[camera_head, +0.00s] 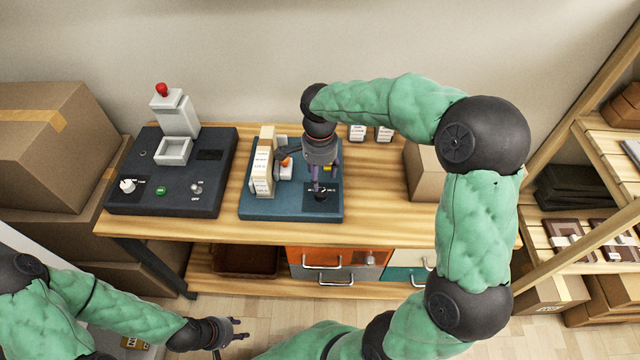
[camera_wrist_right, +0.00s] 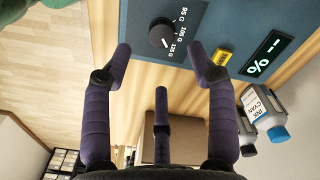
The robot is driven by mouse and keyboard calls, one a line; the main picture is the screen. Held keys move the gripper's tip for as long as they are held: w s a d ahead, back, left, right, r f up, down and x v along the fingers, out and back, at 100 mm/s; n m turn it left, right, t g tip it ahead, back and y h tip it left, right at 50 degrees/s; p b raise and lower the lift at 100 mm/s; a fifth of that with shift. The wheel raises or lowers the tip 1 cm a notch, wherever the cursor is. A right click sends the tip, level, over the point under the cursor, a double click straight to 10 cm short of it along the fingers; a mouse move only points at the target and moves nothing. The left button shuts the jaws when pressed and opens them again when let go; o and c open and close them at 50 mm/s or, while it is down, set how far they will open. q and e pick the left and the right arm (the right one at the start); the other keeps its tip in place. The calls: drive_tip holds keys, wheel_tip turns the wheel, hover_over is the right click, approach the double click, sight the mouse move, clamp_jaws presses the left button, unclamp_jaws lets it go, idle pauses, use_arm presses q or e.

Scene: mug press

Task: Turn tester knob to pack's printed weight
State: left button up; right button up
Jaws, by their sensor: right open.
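The blue tester (camera_head: 265,212) stands on the wooden bench in the head view. A display (camera_wrist_right: 265,60) shows dashes and a percent sign. A pale upright pack (camera_head: 262,172) stands at the tester's left side; its print is too small to read. My right gripper (camera_head: 322,183) is over the knob area, its purple fingers (camera_wrist_right: 162,68) spread and empty. My left gripper (camera_head: 236,330) is open and empty, low in front of the bench.
A dark press (camera_head: 140,190) with a red-topped tower (camera_head: 175,112) stands left on the bench. Ink bottles (camera_wrist_right: 268,112) show beside the tester in the wrist view. A cardboard box (camera_head: 424,172) stands right. Drawers (camera_head: 330,262) lie below. Bare bench lies right of the tester.

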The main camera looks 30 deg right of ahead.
wheel_tip(320, 180, up, 4)
drive_tip(key=shift+f, duration=0.2)
idle(0.5)
